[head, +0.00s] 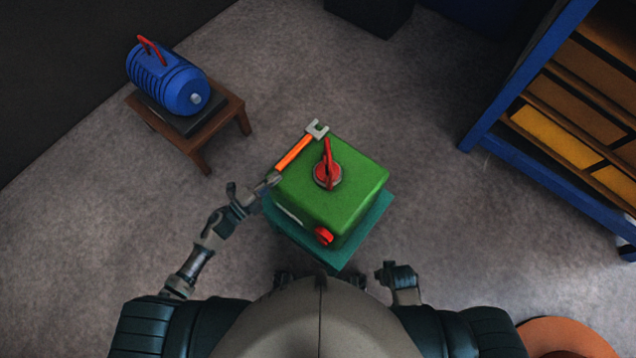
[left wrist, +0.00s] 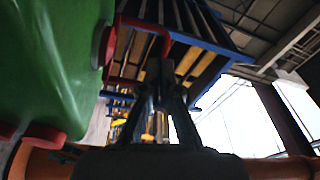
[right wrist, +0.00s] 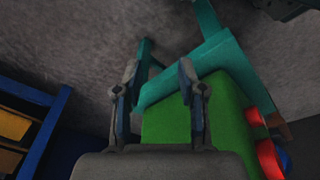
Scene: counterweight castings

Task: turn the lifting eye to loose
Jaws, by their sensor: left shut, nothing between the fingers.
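The lifting eye (head: 327,168) is a red loop on a round base, standing upright on top of a green casting (head: 345,205). The left wrist view shows a red loop (left wrist: 146,25) beside the green casting (left wrist: 50,60). My left gripper (head: 272,180) is at the casting's left edge, apart from the eye; its fingers (left wrist: 158,80) are together and empty. A wrench (head: 294,151) with an orange handle and grey open jaw lies near the casting's far left edge, its handle end close to the left fingertips. My right gripper (right wrist: 158,75) is open and empty near the casting.
The casting rests on a teal stand (head: 375,222), and a red knob (head: 323,236) shows on its near side. A blue ribbed motor (head: 168,80) sits on a small wooden table (head: 222,112). A blue-framed shelf (head: 515,85) stands at right. Floor between them is clear.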

